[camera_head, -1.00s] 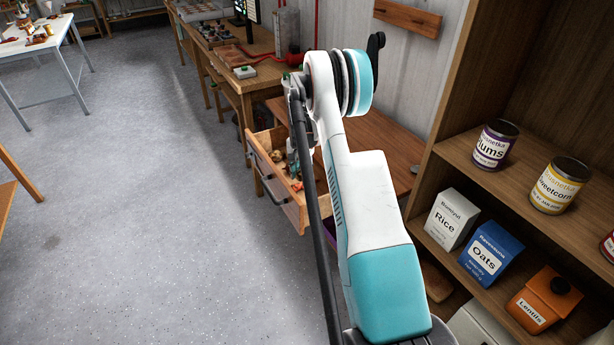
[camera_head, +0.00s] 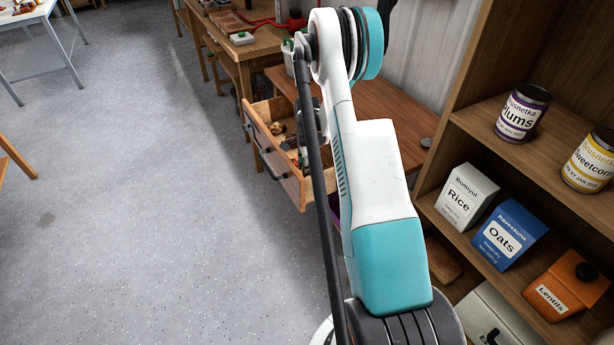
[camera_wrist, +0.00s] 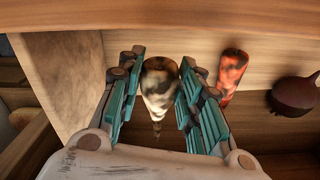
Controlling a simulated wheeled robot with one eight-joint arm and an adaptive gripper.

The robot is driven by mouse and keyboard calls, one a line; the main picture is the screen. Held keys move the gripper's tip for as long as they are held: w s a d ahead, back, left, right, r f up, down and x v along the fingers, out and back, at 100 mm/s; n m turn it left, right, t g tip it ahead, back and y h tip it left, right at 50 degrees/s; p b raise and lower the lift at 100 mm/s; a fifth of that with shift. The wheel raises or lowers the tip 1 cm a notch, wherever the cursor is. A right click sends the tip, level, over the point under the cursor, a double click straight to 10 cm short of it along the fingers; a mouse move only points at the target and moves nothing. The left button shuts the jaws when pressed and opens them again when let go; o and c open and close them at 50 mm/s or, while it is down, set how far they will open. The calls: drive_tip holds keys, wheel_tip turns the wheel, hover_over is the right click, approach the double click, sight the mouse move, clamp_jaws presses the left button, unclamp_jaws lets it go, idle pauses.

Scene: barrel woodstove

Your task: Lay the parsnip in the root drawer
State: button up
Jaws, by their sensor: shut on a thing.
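In the wrist view, my gripper (camera_wrist: 160,68) has its teal-padded fingers on both sides of the parsnip (camera_wrist: 159,92), which is cream with dark patches. The parsnip's narrow end points down the picture, toward my palm. The root drawer (camera_head: 268,152) is pulled out beneath the bench in the head view. Its pale wooden wall (camera_wrist: 75,75) shows in the wrist view, with the parsnip within the drawer's outline. I cannot tell whether the parsnip touches the drawer floor. In the head view my arm hides most of the gripper and the parsnip.
An orange-red carrot (camera_wrist: 232,72) and a dark purple beet-like root (camera_wrist: 295,94) lie in the drawer to the right of my fingers. A shelf (camera_head: 505,150) with cans and boxes stands at right.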

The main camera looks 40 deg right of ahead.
wheel_tip(320, 180, down, 4)
drive_tip(key=shift+f+b, duration=0.1)
drive_tip(key=shift+b, duration=0.65)
drive_tip(key=o, duration=1.2)
drive_tip(key=shift+c, duration=0.2)
wheel_tip(320, 180, up, 12)
drive_tip(key=p, duration=0.4)
